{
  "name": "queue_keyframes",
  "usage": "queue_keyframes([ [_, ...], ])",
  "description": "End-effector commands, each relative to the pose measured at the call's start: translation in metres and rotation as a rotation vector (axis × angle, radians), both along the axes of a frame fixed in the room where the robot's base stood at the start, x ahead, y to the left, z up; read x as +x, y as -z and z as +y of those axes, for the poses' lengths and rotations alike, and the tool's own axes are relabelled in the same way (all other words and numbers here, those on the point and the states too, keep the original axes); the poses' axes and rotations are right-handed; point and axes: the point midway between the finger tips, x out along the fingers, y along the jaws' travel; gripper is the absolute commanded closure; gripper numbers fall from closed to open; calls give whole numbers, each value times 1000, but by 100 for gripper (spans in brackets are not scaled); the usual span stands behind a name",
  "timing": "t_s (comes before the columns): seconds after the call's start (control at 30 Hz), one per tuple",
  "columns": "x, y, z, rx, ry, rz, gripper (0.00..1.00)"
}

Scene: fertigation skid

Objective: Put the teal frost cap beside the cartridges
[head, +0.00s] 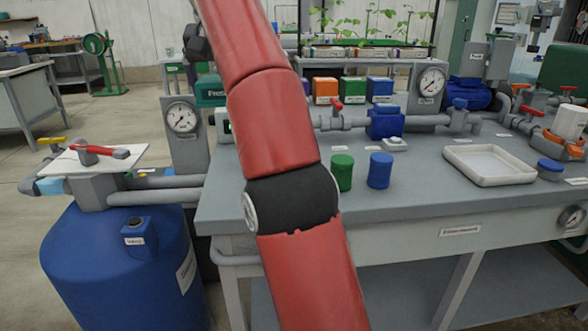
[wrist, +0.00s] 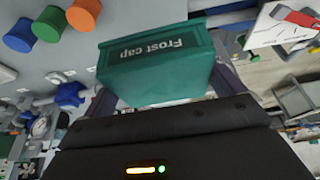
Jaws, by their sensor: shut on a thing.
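The teal frost cap (wrist: 160,70) is a box-like block with "Frost cap" in pale letters. My gripper (wrist: 165,92) is shut on it, with a finger at each side. In the head view the frost cap (head: 210,90) shows partly behind my red arm, which hides the rest. It appears held above the bench. The cartridges look like short upright cylinders on the bench: a green one (head: 342,172) and a blue one (head: 379,170). The wrist view shows green (wrist: 49,23), blue (wrist: 20,36) and orange (wrist: 84,13) ones in a row, apart from the frost cap.
The grey bench (head: 430,205) has free room in front of the cylinders. A white tray (head: 489,164) is at the right. Pipes with a blue valve body (head: 385,122) run behind. A blue tank (head: 125,270) with a white board (head: 95,158) stands at the left.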

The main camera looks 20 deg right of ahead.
Motion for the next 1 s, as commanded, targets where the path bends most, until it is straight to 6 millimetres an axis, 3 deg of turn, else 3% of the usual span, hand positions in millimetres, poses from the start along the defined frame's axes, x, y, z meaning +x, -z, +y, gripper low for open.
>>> queue_keyframes([
  [0.17, -1, 8, 0, 0, 0, 0, 29],
  [0.33, -2, 31, 0, 0, -1, 2, 29],
  [0.4, -1, 59, 0, 0, -1, 2, 29],
  [0.7, -1, 135, 0, 1, 0, 2, 29],
  [0.8, -1, 151, 0, 0, 0, 1, 29],
  [1.0, 0, 166, 0, 0, 0, 0, 29],
])
